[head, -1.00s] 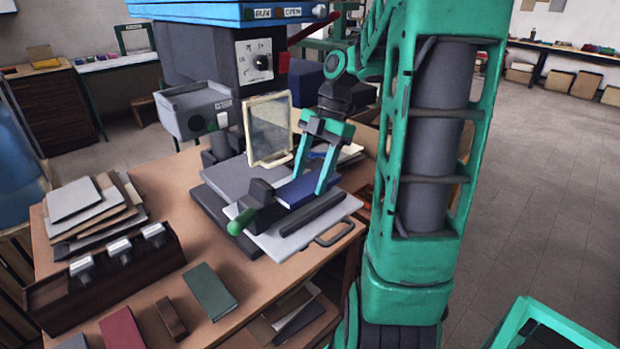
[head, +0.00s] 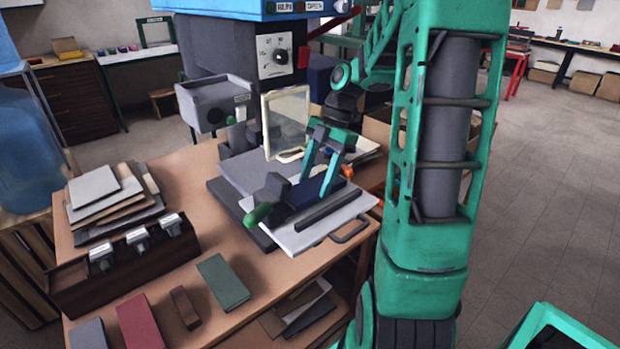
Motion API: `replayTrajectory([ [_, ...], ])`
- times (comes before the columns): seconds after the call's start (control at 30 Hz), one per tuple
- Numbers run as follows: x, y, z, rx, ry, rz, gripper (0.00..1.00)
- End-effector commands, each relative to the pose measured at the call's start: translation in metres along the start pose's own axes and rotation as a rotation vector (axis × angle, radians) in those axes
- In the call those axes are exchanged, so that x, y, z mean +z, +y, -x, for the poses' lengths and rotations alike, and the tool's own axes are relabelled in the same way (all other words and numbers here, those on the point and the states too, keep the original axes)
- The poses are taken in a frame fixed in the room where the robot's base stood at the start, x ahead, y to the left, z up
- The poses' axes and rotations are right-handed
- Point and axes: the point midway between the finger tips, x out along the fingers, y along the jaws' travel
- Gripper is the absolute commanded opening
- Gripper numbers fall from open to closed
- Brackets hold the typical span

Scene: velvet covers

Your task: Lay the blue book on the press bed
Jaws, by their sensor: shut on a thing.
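The blue book (head: 309,190) is in the head view, between a dark clamp with a green knob (head: 259,213) and a dark bar (head: 328,211). My gripper (head: 322,183) reaches down from behind and is shut on the blue book. The book is over or on the pale plate with a handle (head: 318,233), which looks like the press bed. I cannot tell whether the book touches the plate. The fingers and clamp hide parts of the book.
A framed clear guard (head: 285,123) stands upright behind the plate. A grey control box (head: 213,102) is at its left. On the table, a green book (head: 222,281), a red book (head: 140,322) and a dark holder (head: 125,262) stand to the front left.

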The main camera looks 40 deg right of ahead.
Motion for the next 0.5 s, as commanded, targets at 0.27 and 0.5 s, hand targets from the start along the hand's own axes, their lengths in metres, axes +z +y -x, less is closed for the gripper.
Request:
replayTrajectory([
  [0.27,0.0,0.0001,-0.0002,0.0,0.0,0.0,0.59],
  [0.5,-0.0001,0.0008,-0.0001,0.002,0.0,0.001,0.76],
])
